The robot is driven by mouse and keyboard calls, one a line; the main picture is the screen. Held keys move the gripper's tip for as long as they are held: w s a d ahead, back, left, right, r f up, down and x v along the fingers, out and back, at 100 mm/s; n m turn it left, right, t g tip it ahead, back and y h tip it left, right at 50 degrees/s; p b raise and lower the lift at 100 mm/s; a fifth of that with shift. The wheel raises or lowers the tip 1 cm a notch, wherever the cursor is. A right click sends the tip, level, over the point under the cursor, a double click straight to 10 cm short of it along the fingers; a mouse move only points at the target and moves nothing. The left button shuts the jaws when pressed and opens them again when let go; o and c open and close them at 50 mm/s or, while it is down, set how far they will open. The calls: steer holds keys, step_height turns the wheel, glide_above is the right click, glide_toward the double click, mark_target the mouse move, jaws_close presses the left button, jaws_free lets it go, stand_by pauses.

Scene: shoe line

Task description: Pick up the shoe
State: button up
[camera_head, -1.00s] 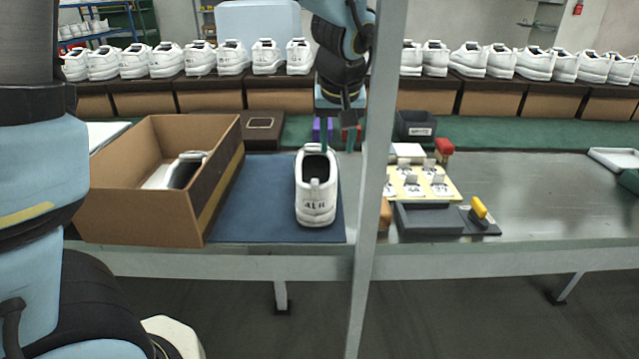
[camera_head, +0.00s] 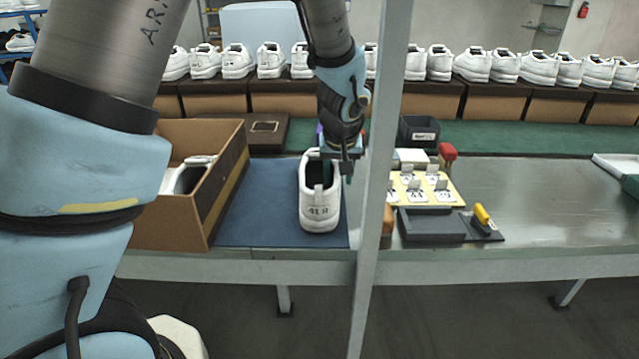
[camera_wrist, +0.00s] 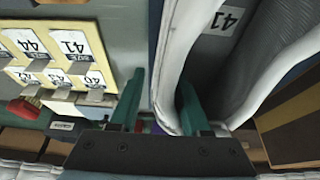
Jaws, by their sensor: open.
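A white shoe (camera_head: 319,212) marked "41R" on its heel stands upright on the blue mat (camera_head: 262,222), heel toward me. My gripper (camera_head: 335,168) is open and low over the shoe's opening from above. In the wrist view my gripper (camera_wrist: 160,105) has its two green fingers on either side of one white side wall of the shoe (camera_wrist: 178,60). One finger is inside the opening, the other outside. Gaps appear between fingers and wall. A label with "41" shows on the insole in the wrist view.
A brown open box (camera_head: 222,190) with a shoe in it stands left of the mat. A grey upright post (camera_head: 378,180) stands in front, just right of the shoe. A yellow size-tag board (camera_head: 425,188) and a dark tray (camera_head: 432,225) lie right. White shoes line the back shelf.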

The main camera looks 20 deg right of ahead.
jaws_close()
stand_by(0.3)
stand_by(1.1)
